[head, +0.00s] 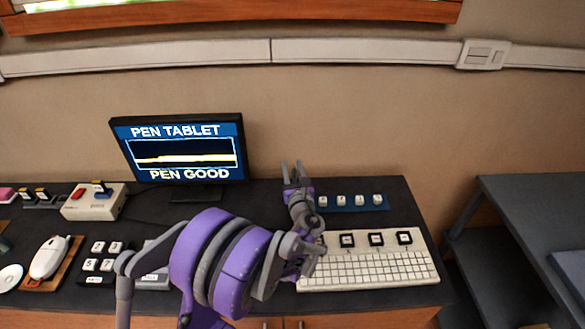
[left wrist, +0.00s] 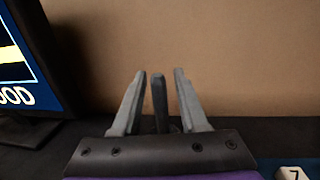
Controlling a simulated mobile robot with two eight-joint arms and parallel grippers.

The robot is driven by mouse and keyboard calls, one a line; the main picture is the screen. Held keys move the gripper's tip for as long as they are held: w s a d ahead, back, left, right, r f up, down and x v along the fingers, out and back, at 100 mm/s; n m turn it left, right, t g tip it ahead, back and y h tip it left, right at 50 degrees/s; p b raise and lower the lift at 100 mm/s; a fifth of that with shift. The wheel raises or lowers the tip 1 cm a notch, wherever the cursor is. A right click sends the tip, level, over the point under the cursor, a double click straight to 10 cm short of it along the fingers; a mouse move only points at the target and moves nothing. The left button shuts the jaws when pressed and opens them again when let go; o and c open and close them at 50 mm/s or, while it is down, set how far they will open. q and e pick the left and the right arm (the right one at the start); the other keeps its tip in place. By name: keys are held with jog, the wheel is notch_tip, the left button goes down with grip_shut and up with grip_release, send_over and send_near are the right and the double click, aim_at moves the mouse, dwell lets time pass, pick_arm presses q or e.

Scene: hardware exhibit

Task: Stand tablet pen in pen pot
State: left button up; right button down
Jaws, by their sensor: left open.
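My left gripper (head: 292,166) is over the back of the dark desk, right of the monitor, with its fingers pointing toward the wall. In the left wrist view its two grey fingers (left wrist: 160,74) are spread apart. A slim dark upright thing (left wrist: 159,100) shows between them, apart from both fingers. It may be the tablet pen, but I cannot tell for sure. Its lower end is hidden behind the gripper body, and I cannot make out a pen pot. My right gripper is not in view.
The monitor (head: 178,148) reads "PEN TABLET" and "PEN GOOD". A white keyboard (head: 368,268) and a blue strip with keys (head: 375,208) lie to the right. A joystick box (head: 93,203) and a mouse (head: 48,258) are at left. A grey table (head: 530,200) stands at right.

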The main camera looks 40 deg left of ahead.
pick_arm(q)
jog(key=v, duration=1.2)
jog(key=shift+b, duration=0.35)
jog(key=shift+r, duration=0.1)
jog(key=s+d+n+g+h+p, duration=0.3)
jog(key=s+n+g+h+p, duration=0.25)
jog(key=s+n, duration=0.7)
jog(key=s+d+n+h+p, duration=0.1)
jog(key=s+d+n+h, duration=0.2)
jog(key=d+n, duration=0.3)
jog(key=s+d+r+n+g+h+p, duration=0.1)
jog(key=s+d+n+h+p, duration=0.1)
jog(key=d+n+h, duration=0.3)
jog(key=s+d+n, duration=0.1)
jog(key=d+n, duration=0.1)
jog(key=n, duration=0.1)
jog(key=shift+d+r, duration=0.25)
jog(key=shift+r, duration=0.1)
